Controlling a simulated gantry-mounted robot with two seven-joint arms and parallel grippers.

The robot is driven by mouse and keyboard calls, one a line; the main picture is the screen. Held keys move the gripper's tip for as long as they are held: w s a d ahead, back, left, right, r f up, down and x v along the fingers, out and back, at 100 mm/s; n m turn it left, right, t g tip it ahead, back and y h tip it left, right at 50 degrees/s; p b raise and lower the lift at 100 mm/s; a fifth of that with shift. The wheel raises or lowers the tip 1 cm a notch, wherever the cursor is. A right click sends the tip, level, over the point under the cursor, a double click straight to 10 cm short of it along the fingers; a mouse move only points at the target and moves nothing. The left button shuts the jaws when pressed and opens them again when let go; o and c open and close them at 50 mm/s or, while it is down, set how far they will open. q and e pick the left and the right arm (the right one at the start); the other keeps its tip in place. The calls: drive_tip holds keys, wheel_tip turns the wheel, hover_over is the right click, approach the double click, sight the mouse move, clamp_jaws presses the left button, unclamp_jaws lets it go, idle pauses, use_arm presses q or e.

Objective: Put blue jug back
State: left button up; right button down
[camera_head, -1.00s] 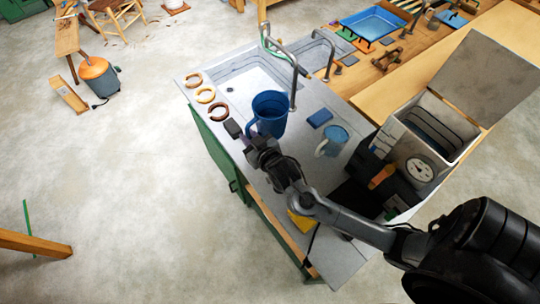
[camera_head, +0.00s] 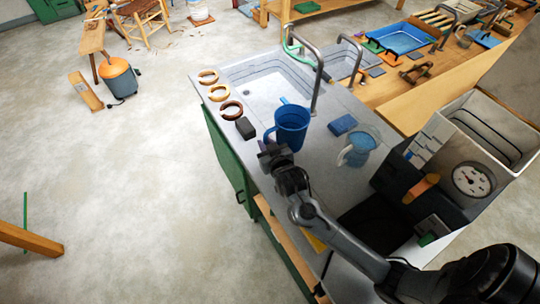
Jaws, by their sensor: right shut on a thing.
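The blue jug (camera_head: 292,125) stands upright at the near edge of the sink, on or just above the grey counter; I cannot tell whether it touches. My right gripper (camera_head: 272,150) is at the jug's near left side, where its handle is, and is shut on it. The fingertips and most of the handle are hidden or too small to make out. A lighter blue, clear-looking jug (camera_head: 361,150) stands to the right on the counter. My left gripper is not in view.
The sink basin (camera_head: 268,84) with tall taps (camera_head: 318,85) lies behind the jug. Horseshoe-shaped pieces (camera_head: 219,92) and a dark block (camera_head: 245,128) line the left edge. A blue sponge-like block (camera_head: 342,125) lies right. A box with a dial (camera_head: 473,180) stands farther right.

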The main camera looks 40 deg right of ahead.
drive_tip(key=shift+f, duration=1.25)
drive_tip(key=shift+f+b, duration=0.4)
drive_tip(key=shift+f, duration=1)
drive_tip(key=c, duration=1.5)
unclamp_jaws()
drive_tip(key=shift+f, duration=0.15)
drive_tip(key=o, duration=0.5)
drive_tip(key=shift+c, duration=0.2)
